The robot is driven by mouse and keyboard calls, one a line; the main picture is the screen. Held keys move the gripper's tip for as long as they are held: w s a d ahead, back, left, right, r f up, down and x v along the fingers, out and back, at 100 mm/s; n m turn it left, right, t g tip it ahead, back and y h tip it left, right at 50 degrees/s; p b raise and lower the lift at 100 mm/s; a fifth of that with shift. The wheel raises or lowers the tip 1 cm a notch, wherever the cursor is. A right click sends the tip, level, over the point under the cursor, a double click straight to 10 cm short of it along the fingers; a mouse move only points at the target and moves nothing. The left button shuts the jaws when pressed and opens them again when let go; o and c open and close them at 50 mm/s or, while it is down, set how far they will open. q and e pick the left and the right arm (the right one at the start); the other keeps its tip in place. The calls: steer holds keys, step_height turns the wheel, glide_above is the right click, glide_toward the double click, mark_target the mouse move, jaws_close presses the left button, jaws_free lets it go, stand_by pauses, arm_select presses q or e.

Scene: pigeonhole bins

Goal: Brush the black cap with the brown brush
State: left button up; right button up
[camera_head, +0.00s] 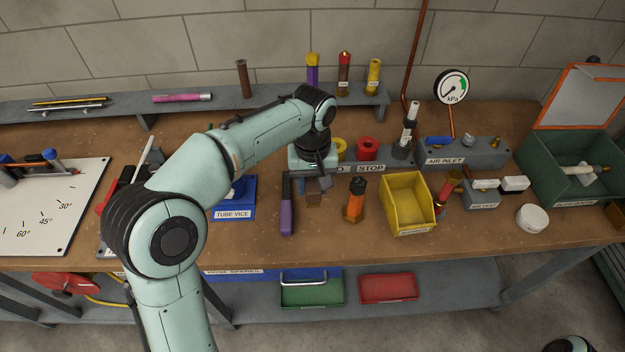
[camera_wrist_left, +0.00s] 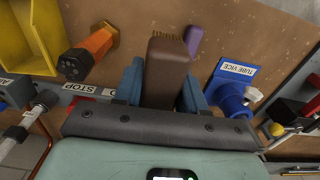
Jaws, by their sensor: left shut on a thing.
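My left gripper (camera_head: 314,184) is shut on the brown brush (camera_wrist_left: 168,72), held between its two blue fingers (camera_wrist_left: 160,85). The brush is a brown block with tan bristles at its far end in the left wrist view. In the head view the brush (camera_head: 314,199) shows as a small brown piece below the fingers, over the bench. A black cap (camera_wrist_left: 75,65) tops an upright orange piece (camera_wrist_left: 98,41). In the head view this orange piece (camera_head: 354,209) stands just right of the brush, apart from it. My right gripper is out of view.
A purple-handled tool (camera_head: 287,217) lies left of the brush. A blue tube vice (camera_head: 234,211) stands further left. A yellow bin (camera_head: 409,229) is right of the orange piece. The STOP rail (camera_head: 375,168) runs behind. The bench front is mostly clear.

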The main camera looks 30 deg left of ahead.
arm_select(q)
steer(key=b, duration=0.4)
glide_above(313, 226)
step_height(313, 226, down, 8)
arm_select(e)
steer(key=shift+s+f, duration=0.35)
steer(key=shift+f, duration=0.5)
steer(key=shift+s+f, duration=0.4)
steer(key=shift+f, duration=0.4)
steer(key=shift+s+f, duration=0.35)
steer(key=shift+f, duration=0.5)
arm_select(q)
steer(key=shift+a, duration=0.1)
steer(key=o, duration=1)
steer(key=shift+f, duration=0.15)
steer(key=shift+f+b, duration=1.95)
steer(key=shift+f, duration=1.1)
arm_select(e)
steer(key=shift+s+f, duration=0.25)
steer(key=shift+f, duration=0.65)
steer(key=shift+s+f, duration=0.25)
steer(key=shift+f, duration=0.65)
arm_select(q)
steer(key=shift+f, duration=0.1)
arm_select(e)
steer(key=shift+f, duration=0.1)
arm_select(q)
steer(key=c, duration=1.2)
